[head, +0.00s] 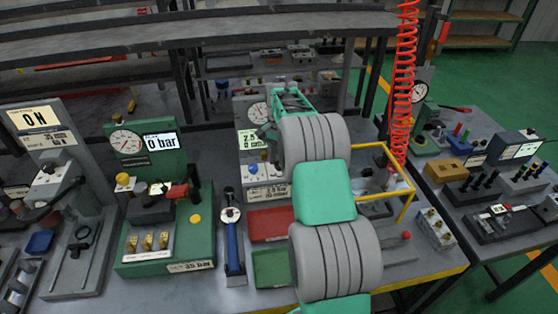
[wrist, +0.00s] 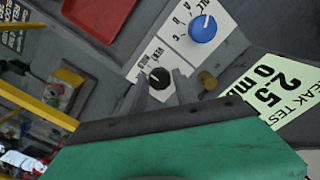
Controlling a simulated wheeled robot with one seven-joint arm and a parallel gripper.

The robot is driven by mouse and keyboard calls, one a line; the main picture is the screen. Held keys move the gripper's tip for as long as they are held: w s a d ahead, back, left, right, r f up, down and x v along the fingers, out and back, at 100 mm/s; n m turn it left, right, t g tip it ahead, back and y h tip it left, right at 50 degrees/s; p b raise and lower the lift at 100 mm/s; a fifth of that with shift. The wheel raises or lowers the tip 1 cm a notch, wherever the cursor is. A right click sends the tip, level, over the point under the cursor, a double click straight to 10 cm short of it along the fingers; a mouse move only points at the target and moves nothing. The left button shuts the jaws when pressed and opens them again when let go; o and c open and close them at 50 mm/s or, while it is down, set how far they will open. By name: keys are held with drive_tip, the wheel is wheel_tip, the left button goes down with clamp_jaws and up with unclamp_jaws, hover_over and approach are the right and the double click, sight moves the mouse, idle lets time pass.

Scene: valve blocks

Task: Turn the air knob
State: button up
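In the wrist view a round blue knob (wrist: 202,28) with a white pointer sits on a white labelled plate. A smaller black knob (wrist: 160,77) with a pale pointer mark sits on a neighbouring plate. I cannot read which knob is marked air. My gripper (wrist: 161,84) points at the black knob, with its two grey fingers apart on either side of it. Small gaps seem to show, so I cannot tell whether they touch. The blue knob is beyond the fingers, up and right. In the head view the blue knob (head: 253,169) shows; my arm hides the gripper tips.
A leak test display (wrist: 278,92) stands close on the right in the wrist view, with a brass fitting (wrist: 207,80) nearby. A red tray (wrist: 100,15) lies at the upper left. A yellow frame (head: 408,195) stands right of my arm in the head view.

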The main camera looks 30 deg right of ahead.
drive_tip(key=o, duration=0.3)
wheel_tip(320, 180, up, 8)
drive_tip(key=shift+f+b, duration=0.1)
drive_tip(key=shift+b, duration=0.55)
